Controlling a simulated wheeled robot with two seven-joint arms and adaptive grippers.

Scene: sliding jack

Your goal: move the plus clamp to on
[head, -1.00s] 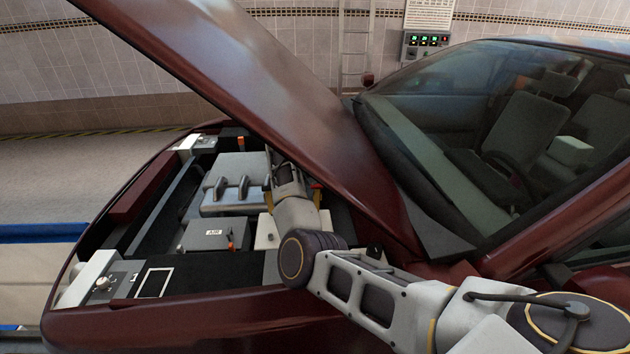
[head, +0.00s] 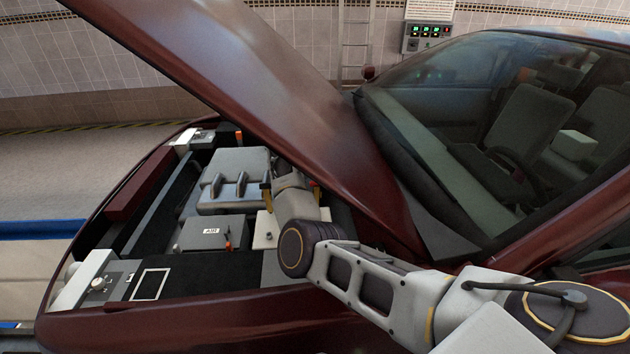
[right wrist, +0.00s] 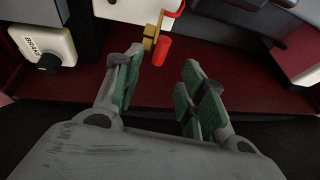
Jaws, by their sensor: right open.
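In the right wrist view a red handle on a yellow metal piece (right wrist: 151,38), which looks like the plus clamp, stands in front of a white block (right wrist: 130,10). My right gripper (right wrist: 163,61) is open, with green-padded fingers pointing toward it. The red handle's lower end shows between the fingertips, with no clear contact. In the head view my right gripper (head: 290,180) reaches into the engine bay under the raised hood. Its fingertips and the clamp are hard to make out there. My left gripper is not in view.
A white cap block marked BRAKE (right wrist: 42,45) lies left of the fingers. The raised hood (head: 270,110) slopes close over my right arm. A grey engine cover (head: 235,185) and a box marked AIR (head: 205,238) fill the bay nearby.

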